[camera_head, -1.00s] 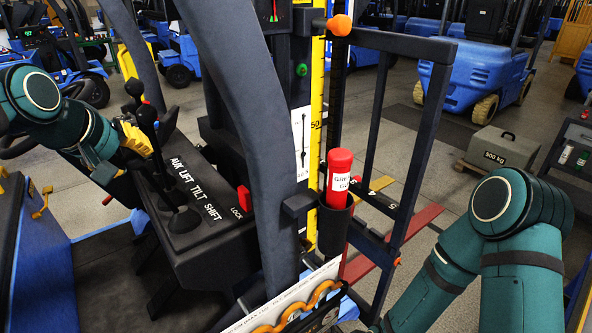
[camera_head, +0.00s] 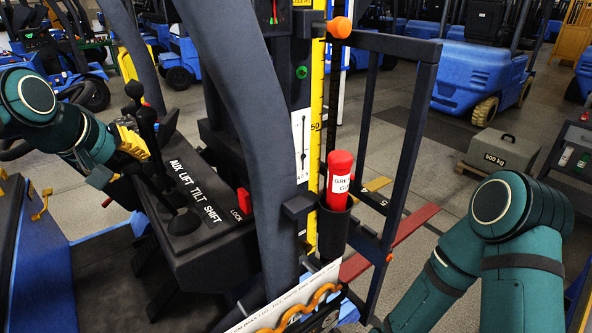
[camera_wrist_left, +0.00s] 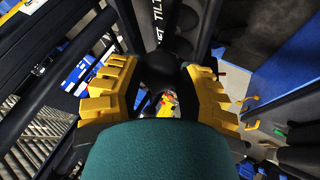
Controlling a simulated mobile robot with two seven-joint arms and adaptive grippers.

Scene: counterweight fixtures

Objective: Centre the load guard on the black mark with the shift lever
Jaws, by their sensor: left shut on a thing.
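My left gripper (camera_head: 143,146) has its yellow fingers closed around a black lever at the control console. In the left wrist view the gripper (camera_wrist_left: 156,90) has a round black knob (camera_wrist_left: 158,68) between its fingers. The fingers hide part of the levers, but the held one appears to be the shift lever (camera_head: 183,222), whose base is beside the SHIFT label. The load guard (camera_head: 405,150) is a dark upright frame right of the mast. I cannot make out the black mark clearly. My right arm shows at the lower right, but its gripper is out of view.
A red-capped grease tube (camera_head: 340,178) stands in a holder by the mast. A yellow scale (camera_head: 317,130) runs up the mast. A thick dark pillar (camera_head: 245,120) stands between console and mast.

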